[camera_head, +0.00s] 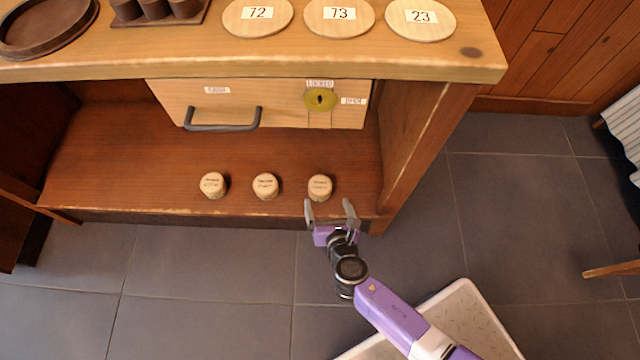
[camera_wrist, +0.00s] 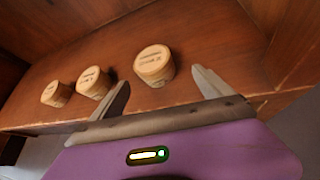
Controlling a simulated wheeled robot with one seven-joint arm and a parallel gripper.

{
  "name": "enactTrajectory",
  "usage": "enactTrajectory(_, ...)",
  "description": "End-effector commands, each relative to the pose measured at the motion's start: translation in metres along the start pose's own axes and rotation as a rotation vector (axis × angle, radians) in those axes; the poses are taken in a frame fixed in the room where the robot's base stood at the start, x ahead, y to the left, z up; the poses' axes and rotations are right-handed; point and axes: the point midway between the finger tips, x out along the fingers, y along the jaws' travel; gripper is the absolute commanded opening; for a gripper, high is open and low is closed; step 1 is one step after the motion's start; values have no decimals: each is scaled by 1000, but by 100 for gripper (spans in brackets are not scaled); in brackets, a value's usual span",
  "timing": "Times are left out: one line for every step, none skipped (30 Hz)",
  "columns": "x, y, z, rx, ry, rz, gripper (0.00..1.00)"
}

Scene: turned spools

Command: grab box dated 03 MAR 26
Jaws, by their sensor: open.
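Three small round wooden boxes stand in a row on the lower shelf: a left box (camera_head: 213,185), a middle box (camera_head: 265,186) and a right box (camera_head: 320,187). Each lid has printed text too small to read, so I cannot tell which one bears 03 MAR 26. My gripper (camera_head: 331,207) is open and empty at the shelf's front edge, just in front of the right box. In the wrist view, the right box (camera_wrist: 154,66) is beyond and between the fingertips of my gripper (camera_wrist: 164,84). The middle box (camera_wrist: 94,82) and left box (camera_wrist: 56,94) are left of the fingers.
The lower shelf (camera_head: 120,165) has free room around the boxes. Above it is a drawer (camera_head: 270,104) with a dark handle and a brass lock. A side panel (camera_head: 425,140) stands right of the right box. Numbered discs (camera_head: 339,17) lie on the top.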

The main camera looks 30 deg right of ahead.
Motion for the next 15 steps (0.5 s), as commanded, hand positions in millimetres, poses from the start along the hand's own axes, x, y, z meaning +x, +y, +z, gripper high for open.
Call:
enactTrajectory(10,5,6,-64,-19,-7,90)
enactTrajectory(14,7,9,-97,-28,-11,90)
enactTrajectory(18,9,12,-136,-38,-17,90)
enactTrajectory(20,10,14,-157,-43,-21,90)
enactTrajectory(22,11,15,-175,-48,-23,90)
enactTrajectory(25,12,16,-191,-53,-25,90)
enactTrajectory(28,12,17,-197,-54,-27,90)
enactTrajectory(30,12,17,-201,-55,-27,90)
enactTrajectory(34,11,17,-203,-56,-28,90)
enactTrajectory(38,11,17,-203,-56,-28,90)
enactTrajectory(41,11,17,-202,-56,-28,90)
enactTrajectory(45,11,17,-201,-56,-28,90)
enactTrajectory(48,11,17,-201,-55,-27,90)
enactTrajectory(50,11,17,-200,-55,-27,90)
enactTrajectory(53,11,18,-199,-55,-27,90)
